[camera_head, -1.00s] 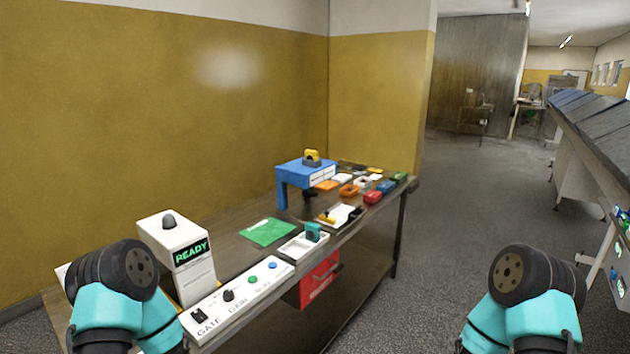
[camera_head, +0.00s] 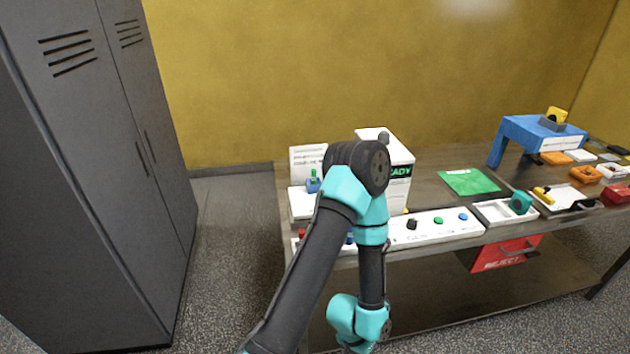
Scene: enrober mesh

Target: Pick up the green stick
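A small green upright piece (camera_head: 313,173), which looks like the green stick, stands in a small blue block (camera_head: 313,186). The block sits on a white base (camera_head: 301,203) at the left end of the bench, just left of my raised arm. My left arm crosses the middle of the view, its elbow in front of the bench and its forearm hanging down. Its gripper is not visible; the lowest arm part shows at the bottom edge. My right arm and gripper are out of view.
The bench (camera_head: 430,188) holds a white READY machine (camera_head: 397,158), a button panel (camera_head: 437,225), a green mat (camera_head: 468,182), a white tray (camera_head: 492,213) and a blue stand (camera_head: 520,135). A red REJECT drawer (camera_head: 500,256) hangs below. A grey locker (camera_head: 110,190) stands left.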

